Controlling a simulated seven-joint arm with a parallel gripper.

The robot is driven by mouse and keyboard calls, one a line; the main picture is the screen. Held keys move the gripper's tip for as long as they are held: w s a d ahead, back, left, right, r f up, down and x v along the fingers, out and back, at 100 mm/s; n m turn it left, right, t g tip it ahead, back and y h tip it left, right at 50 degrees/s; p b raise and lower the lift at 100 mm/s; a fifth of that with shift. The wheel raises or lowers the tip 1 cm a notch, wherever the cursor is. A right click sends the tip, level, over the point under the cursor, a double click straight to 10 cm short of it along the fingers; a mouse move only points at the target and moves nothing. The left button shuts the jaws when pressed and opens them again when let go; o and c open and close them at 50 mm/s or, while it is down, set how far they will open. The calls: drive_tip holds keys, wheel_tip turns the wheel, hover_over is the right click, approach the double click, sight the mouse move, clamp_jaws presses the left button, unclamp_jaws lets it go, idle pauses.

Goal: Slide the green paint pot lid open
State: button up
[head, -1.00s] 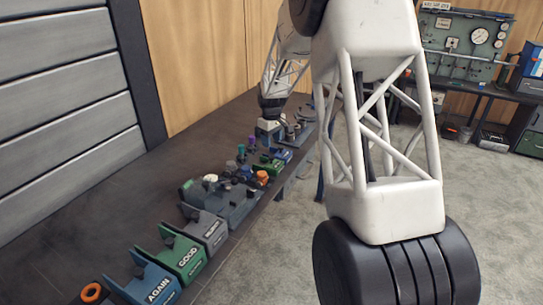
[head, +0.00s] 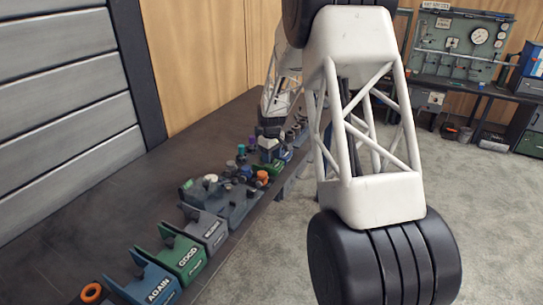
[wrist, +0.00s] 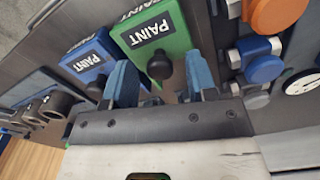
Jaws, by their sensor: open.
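The green paint pot (wrist: 150,33), with a white PAINT label, is at the top middle of the wrist view. Its dark round knob (wrist: 159,68) stands at the end nearest me. My gripper (wrist: 159,75) is open, with one blue finger on each side of the knob in the picture. I cannot tell whether either finger touches it. In the head view the green pot (head: 273,167) is small and partly hidden by my gripper (head: 269,150) at the bench edge.
A blue paint pot (wrist: 88,62) stands left of the green one. Orange (wrist: 275,12) and blue (wrist: 260,68) knobs and a gauge (wrist: 302,83) are close on the right. Dark rings (wrist: 50,103) lie at the left. Green GOOD (head: 183,255) and blue AGAIN (head: 152,283) bins stand nearer along the bench.

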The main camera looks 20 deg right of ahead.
clamp_jaws()
drive_tip(key=shift+w+a, duration=1.8)
unclamp_jaws()
drive_tip(key=shift+r, duration=0.1)
wheel_tip(320, 180, up, 8)
drive_tip(key=shift+r, duration=1.45)
